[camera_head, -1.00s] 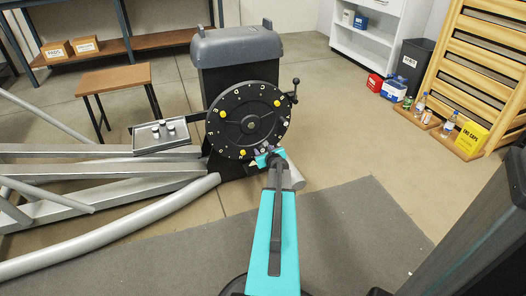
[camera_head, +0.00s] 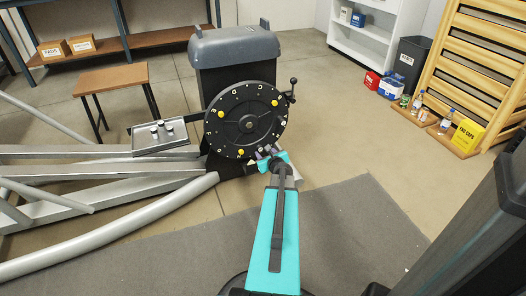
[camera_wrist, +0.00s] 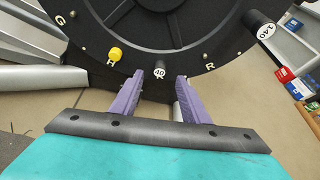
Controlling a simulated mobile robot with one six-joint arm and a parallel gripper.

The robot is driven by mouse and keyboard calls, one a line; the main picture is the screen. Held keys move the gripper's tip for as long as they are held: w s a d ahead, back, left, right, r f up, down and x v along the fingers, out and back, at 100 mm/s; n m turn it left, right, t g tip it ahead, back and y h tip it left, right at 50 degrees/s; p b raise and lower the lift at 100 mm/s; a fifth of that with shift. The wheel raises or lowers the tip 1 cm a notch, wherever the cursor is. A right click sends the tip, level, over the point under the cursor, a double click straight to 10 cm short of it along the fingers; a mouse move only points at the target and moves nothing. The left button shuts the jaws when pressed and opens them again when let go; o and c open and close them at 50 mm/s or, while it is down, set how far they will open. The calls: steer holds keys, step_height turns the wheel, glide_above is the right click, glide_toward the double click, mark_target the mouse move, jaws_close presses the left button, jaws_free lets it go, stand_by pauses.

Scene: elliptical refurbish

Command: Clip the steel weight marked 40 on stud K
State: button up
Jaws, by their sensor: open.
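The weight marked 40 (camera_wrist: 159,73) shows end-on as a small round face at stud K near the rim of the black wheel (camera_wrist: 240,39), just above the letter K. How it is seated on the stud cannot be seen. My gripper (camera_wrist: 159,80) is open, with its purple fingers on either side of the weight and a gap to each. In the head view, my gripper (camera_head: 267,153) is at the lower right rim of the wheel (camera_head: 246,139), and the weight is too small to make out clearly there.
Yellow knobs (camera_wrist: 115,54) sit on the wheel, one at H. A black cylinder marked 140 (camera_wrist: 258,22) stands out at the right. A tray (camera_head: 178,140) with several small cylinders is left of the wheel. Silver tubes (camera_head: 110,240) lie left.

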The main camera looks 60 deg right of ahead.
steer(key=p+v, duration=0.1)
steer(key=v, duration=0.6)
steer(key=shift+a+r+p, duration=0.15)
steer(key=shift+a+p, duration=0.05)
steer(key=shift+p, duration=0.1)
stand_by(0.4)
